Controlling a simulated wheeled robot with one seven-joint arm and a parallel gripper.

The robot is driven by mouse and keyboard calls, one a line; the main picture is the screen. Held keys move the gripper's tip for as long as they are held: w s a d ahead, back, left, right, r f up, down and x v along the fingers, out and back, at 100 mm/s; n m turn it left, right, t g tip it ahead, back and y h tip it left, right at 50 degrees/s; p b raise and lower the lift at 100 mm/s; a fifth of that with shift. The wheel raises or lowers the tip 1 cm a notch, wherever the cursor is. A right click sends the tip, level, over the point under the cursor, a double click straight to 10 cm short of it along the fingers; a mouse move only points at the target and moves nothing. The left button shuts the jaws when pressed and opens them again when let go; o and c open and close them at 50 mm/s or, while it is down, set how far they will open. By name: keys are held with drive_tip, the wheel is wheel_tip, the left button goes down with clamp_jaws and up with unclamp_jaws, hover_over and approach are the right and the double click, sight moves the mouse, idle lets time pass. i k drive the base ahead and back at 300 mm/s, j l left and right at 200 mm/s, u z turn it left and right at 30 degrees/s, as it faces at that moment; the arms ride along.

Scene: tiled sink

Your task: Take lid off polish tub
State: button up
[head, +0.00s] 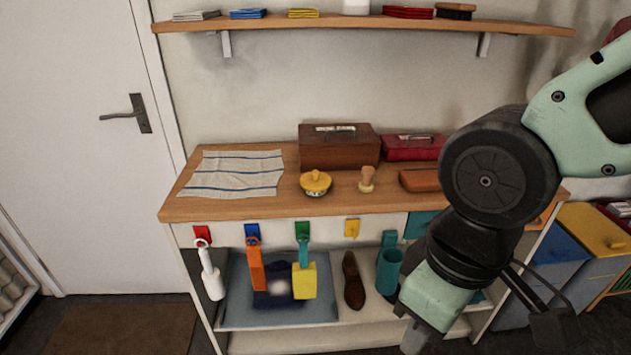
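The polish tub (318,193) stands upright on the wooden worktop, left of the middle. Its yellow lid (316,181), with a raised knob, sits on top and covers the opening. My gripper (546,312) seems to be the dark parts low at the right, in front of the bench and well away from the tub. Its fingers are not clear enough to tell open from shut. Nothing touches the tub or its lid.
On the worktop (230,207) lie a striped cloth (232,174), a wooden box (339,148), a red box (412,148), a small brush (367,180) and a brown block (419,181). Tools hang from hooks along the front. A wall shelf (360,22) runs above.

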sight(316, 180)
drive_tip(key=i+j, duration=0.25)
drive_tip(key=j, duration=0.15)
drive_tip(key=i+j, duration=0.25)
drive_tip(key=j, duration=0.2)
drive_tip(key=i+j, duration=0.55)
drive_tip(key=j, duration=0.25)
drive_tip(key=z, duration=0.05)
